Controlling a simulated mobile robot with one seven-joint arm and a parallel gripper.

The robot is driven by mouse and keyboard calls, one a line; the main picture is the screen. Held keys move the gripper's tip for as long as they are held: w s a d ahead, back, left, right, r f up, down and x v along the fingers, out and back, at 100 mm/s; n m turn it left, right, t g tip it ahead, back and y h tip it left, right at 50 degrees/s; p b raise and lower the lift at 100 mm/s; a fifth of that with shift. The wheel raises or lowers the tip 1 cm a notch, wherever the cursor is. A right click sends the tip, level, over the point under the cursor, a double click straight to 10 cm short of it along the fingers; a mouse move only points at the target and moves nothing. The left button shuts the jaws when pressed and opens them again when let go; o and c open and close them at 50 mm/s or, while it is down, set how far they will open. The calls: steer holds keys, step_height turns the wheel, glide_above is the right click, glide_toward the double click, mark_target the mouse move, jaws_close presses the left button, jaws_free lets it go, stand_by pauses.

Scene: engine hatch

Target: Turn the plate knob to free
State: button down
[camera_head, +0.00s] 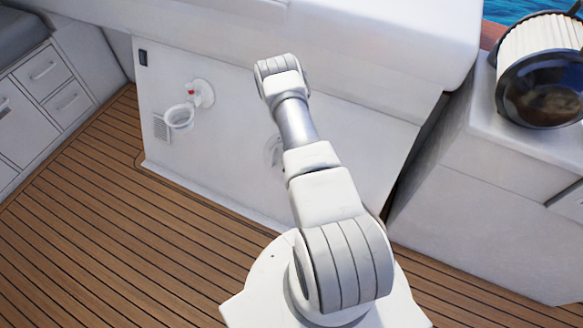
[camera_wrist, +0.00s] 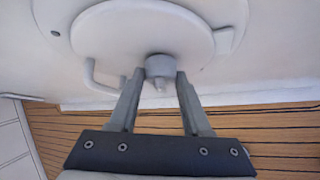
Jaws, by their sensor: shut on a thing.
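In the wrist view, a round white plate (camera_wrist: 110,32) is set in a white panel. The small grey plate knob (camera_wrist: 160,66) sits at its lower edge, with a short tip pointing down. My gripper (camera_wrist: 158,78) has its two grey fingers on either side of the knob and is shut on it. In the head view, my arm hides the gripper and the knob. Only a sliver of a round fitting (camera_head: 273,150) shows left of the arm.
A white bar handle (camera_wrist: 98,80) is close left of my fingers. In the head view, a ring holder (camera_head: 178,117) and a red-marked round fitting (camera_head: 203,94) are on the panel's left. A counter (camera_head: 510,150) stands right. The wooden deck (camera_head: 110,220) is clear at left.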

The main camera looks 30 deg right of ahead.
steer(key=m+t, duration=0.1)
steer(key=m+t+b, duration=0.1)
steer(key=t, duration=0.1)
steer(key=shift+s+f+m+y+b, duration=0.25)
steer(key=shift+f+m+y+b, duration=0.05)
steer(key=shift+m+y+b, duration=0.1)
steer(key=shift+s+f+m+t+h+b, duration=0.1)
steer(key=shift+m+t+h+b, duration=0.4)
steer(key=shift+m+t+b, duration=1.05)
steer(key=shift+s+f+m+t+h+b, duration=0.1)
steer(key=shift+m+t+h+b, duration=0.4)
steer(key=shift+m+t+b, duration=1)
steer(key=shift+m+t+p, duration=0.25)
steer(key=shift+m+p, duration=0.15)
steer(key=shift+m, duration=0.45)
steer(key=shift+c, duration=1.8)
jaws_free()
